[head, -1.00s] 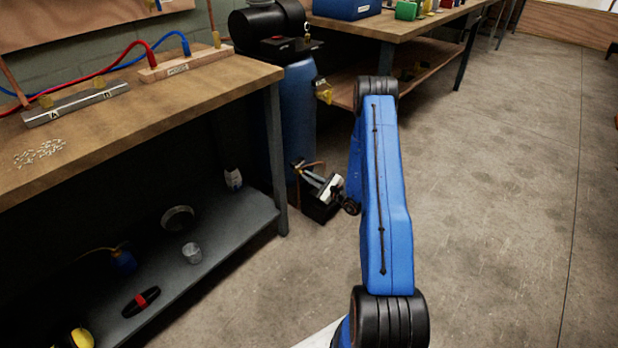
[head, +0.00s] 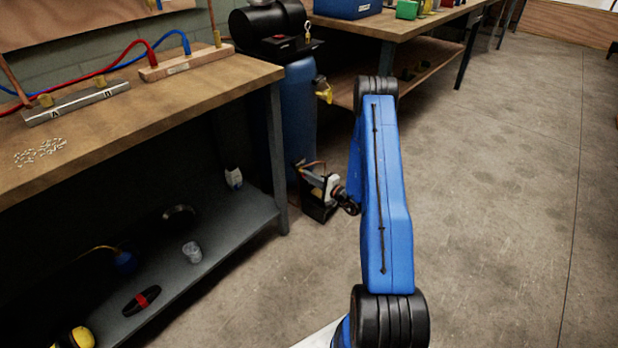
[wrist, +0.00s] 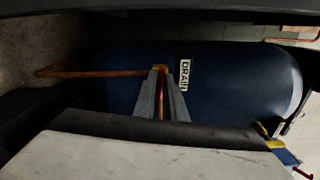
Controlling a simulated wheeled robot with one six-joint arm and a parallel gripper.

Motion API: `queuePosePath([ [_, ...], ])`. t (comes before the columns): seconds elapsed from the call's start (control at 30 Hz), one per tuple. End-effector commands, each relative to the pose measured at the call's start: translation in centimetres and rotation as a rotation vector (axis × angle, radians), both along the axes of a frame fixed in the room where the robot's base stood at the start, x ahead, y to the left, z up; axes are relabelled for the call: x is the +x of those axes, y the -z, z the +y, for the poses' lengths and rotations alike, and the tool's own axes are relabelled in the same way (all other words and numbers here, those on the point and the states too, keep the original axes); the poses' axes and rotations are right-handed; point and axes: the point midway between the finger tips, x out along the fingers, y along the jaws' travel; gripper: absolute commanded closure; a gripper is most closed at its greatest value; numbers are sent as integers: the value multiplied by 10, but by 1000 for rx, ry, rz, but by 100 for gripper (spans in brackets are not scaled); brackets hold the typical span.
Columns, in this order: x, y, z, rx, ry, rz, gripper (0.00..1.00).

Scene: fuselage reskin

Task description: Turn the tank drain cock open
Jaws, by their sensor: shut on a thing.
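The blue tank (head: 297,110) stands upright behind the end of the workbench. In the wrist view, the tank (wrist: 230,85) lies sideways across the picture and bears a white DRAIN label (wrist: 184,75). My gripper (wrist: 160,78) is beside that label, its two grey fingers shut on the drain cock (wrist: 159,69), a small brass and copper-coloured piece. The fingers hide part of the cock, so its exact angle is hard to tell. A copper pipe (wrist: 95,72) runs left from it. In the head view, my gripper (head: 306,170) is low against the tank.
The workbench (head: 150,110) and its lower shelf (head: 225,225) stand left of my arm. A second bench (head: 400,25) is behind the tank. A yellow fitting (head: 323,90) sticks out from the tank above my gripper. Open floor (head: 500,220) lies to the right.

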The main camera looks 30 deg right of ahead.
Motion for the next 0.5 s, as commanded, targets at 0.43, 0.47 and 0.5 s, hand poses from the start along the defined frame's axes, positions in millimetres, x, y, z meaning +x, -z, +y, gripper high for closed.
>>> queuePosePath([
  [0.43,-2,3,1,-149,0,-51,100],
  [0.47,-2,3,1,-152,0,-52,100],
  [0.5,-2,3,1,-155,0,-53,100],
])
